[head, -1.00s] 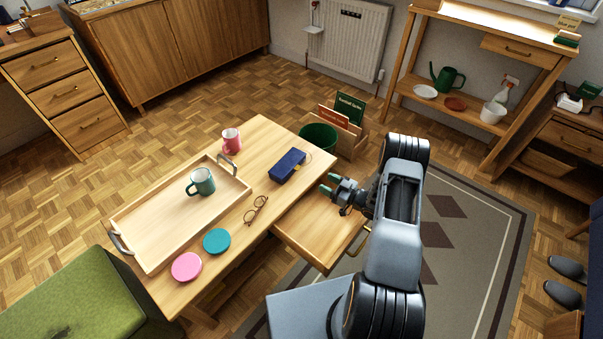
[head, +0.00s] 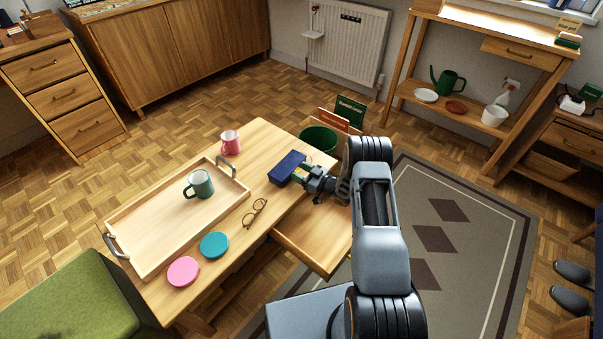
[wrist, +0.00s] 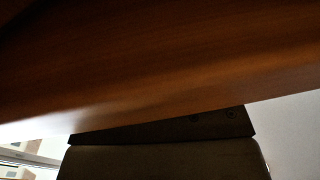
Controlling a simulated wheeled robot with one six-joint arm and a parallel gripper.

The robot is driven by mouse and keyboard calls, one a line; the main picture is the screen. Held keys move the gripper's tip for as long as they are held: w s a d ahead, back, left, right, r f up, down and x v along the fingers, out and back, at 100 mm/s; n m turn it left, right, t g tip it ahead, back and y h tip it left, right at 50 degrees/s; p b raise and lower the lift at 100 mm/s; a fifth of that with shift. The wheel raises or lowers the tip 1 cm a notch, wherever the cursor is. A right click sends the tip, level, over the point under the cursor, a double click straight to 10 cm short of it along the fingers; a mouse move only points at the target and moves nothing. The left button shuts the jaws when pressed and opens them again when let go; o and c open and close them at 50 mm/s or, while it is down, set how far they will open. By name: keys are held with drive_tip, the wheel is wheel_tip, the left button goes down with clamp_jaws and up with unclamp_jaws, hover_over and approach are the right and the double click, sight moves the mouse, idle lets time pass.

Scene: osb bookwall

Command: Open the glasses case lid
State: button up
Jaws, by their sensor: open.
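The dark blue glasses case (head: 286,165) lies on the wooden table near its right edge in the head view. Its lid looks shut. My gripper (head: 302,174) is at the right side of the case, with its greenish fingertips close against it. I cannot tell whether they touch it. The fingers are open and hold nothing that I can see. They hide part of the near side of the case, where a yellowish spot shows beside them. The wrist view shows no case, only a close brown wooden surface (wrist: 150,60) and dark shapes below it.
A pulled-out table drawer (head: 312,240) lies below my gripper. Glasses (head: 255,212), a teal coaster (head: 214,245), a pink coaster (head: 183,271), a pink mug (head: 231,142) and a tray (head: 150,236) with a green mug (head: 199,184) are on the table.

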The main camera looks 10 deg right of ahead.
clamp_jaws()
idle(0.5)
